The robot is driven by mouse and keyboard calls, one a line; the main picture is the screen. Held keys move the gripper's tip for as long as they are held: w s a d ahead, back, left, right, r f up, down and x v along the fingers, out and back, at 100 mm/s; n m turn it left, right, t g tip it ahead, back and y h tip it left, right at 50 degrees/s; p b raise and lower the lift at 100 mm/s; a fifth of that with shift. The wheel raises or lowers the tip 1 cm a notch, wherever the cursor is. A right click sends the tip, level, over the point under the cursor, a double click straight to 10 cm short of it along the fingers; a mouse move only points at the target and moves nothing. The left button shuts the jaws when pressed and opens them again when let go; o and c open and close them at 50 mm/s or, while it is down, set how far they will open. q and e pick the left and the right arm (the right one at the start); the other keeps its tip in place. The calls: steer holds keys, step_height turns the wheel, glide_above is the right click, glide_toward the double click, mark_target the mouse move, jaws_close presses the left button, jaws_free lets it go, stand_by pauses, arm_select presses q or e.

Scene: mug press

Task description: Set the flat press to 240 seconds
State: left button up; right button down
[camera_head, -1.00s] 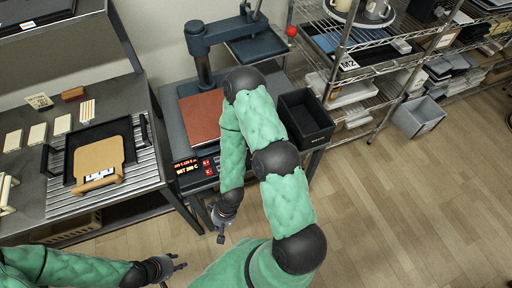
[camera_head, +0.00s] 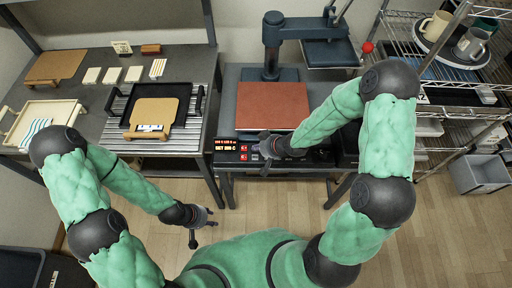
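The flat press (camera_head: 272,105) stands on the dark stand at the centre, with a reddish-brown lower pad and its upper plate (camera_head: 330,54) swung aside to the right. Its control panel (camera_head: 229,149) is on the front edge, with lit red and yellow text too small to read surely, and red buttons beside it. My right gripper (camera_head: 264,150) is at the panel, over or just in front of the buttons; I cannot tell whether it touches, or whether its fingers are shut. My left gripper (camera_head: 202,226) is open and empty, low in front of the left table.
A red ball knob (camera_head: 367,47) is on the press handle. The left table holds a black tray (camera_head: 187,124) with a tan board (camera_head: 153,112), and several small pale blocks. A wire rack (camera_head: 450,80) with mugs stands right. The floor in front is clear.

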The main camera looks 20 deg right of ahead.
steer(key=w+r+n+t, duration=0.1)
steer(key=w+r, duration=0.2)
steer(key=r, duration=0.2)
steer(key=shift+w+d+r, duration=0.25)
steer(key=shift+w+d, duration=0.05)
steer(key=shift+w, duration=0.05)
steer(key=shift+f, duration=0.1)
step_height(320, 180, down, 8)
steer(key=b, duration=0.7)
steer(key=shift+r+b, duration=0.25)
steer(key=shift+b, duration=0.05)
steer(key=shift+f+b, duration=0.4)
steer(key=shift+f, duration=0.2)
steer(key=shift+f, duration=0.1)
stand_by(0.3)
steer(key=shift+f, duration=0.3)
